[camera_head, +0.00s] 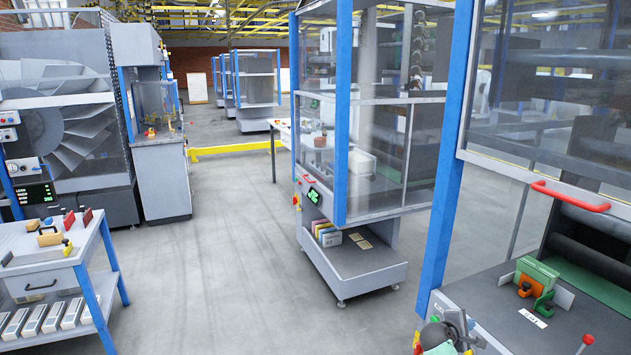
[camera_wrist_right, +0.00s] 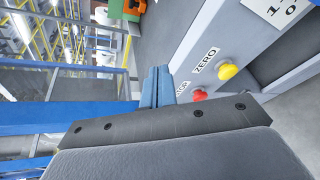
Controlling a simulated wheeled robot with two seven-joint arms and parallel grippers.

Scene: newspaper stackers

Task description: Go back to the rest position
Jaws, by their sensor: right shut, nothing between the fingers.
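My right gripper (camera_wrist_right: 158,84) shows in the wrist view as two blue-grey fingers pressed together, with nothing between them. They point toward the machine's side panel, beside a red button (camera_wrist_right: 200,95) and a yellow button (camera_wrist_right: 228,71) marked ZERO. I cannot tell whether the fingers touch the panel. In the head view, a grey part that looks like my right gripper (camera_head: 447,333) shows at the bottom edge, in front of the right-hand machine. My left gripper is not in view.
A blue-framed machine (camera_head: 372,270) stands in the middle. A table (camera_head: 40,282) with tools stands at left. Grey floor (camera_head: 235,235) lies clear between them.

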